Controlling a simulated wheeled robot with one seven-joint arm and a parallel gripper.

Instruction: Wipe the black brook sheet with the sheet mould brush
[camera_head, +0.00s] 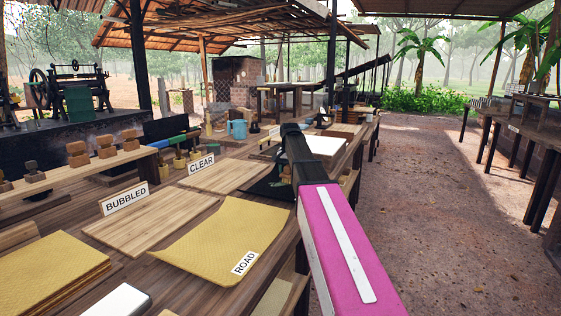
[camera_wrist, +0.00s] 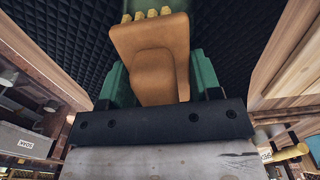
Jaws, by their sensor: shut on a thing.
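The sheet mould brush (camera_wrist: 150,45) has an orange-brown wooden body and a row of yellow bristle tufts at its far end. My gripper (camera_wrist: 160,82) is shut on it, with green fingers on both sides of the body. Beyond the bristles, the black brook sheet (camera_wrist: 75,28) fills much of the wrist view with a fine diamond texture. I cannot tell whether the bristles touch it. In the head view, part of the black sheet (camera_head: 262,190) shows on the table beside my pink arm. My arm hides the rest of it, and the gripper and brush are not clear there.
A white sheet (camera_head: 318,145) lies beyond my arm. The dirt floor (camera_head: 440,190) at right is open.

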